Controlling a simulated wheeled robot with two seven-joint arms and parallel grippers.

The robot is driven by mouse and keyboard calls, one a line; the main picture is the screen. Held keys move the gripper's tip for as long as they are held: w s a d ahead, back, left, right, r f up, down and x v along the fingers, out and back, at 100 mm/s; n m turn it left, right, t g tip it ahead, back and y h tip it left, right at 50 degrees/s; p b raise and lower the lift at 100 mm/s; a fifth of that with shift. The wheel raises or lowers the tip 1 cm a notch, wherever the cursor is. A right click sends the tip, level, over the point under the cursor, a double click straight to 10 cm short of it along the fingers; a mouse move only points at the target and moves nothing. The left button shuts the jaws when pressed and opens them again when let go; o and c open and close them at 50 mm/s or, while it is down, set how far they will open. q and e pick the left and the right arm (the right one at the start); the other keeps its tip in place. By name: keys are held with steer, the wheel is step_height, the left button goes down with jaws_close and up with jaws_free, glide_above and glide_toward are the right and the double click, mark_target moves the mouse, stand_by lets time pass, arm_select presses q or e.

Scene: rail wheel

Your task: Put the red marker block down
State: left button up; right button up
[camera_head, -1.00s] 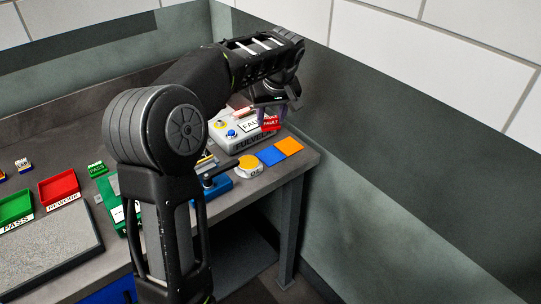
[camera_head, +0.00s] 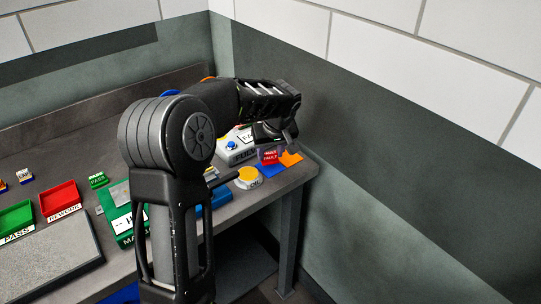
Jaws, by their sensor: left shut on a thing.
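The red marker block (camera_head: 269,157) has white lettering that reads FAULT. It shows in the head view near the right end of the bench, just below my left gripper (camera_head: 272,146). My left gripper points down and is shut on the red block. The block overlaps the blue square (camera_head: 265,169) and the edge of the orange square (camera_head: 291,159) in the picture. I cannot tell whether it touches the surface. My right gripper is not in view.
A grey box with buttons (camera_head: 238,155) stands behind the block. A yellow button (camera_head: 248,175) sits to its left. A red tray (camera_head: 61,199), a green tray (camera_head: 16,221) and a green device (camera_head: 118,222) are further left. The bench ends right of the orange square.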

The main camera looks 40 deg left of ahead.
arm_select(q)
steer(key=shift+f, duration=0.9)
steer(key=shift+f, duration=0.2)
steer(key=o, duration=1.3)
steer(key=shift+r, duration=0.15)
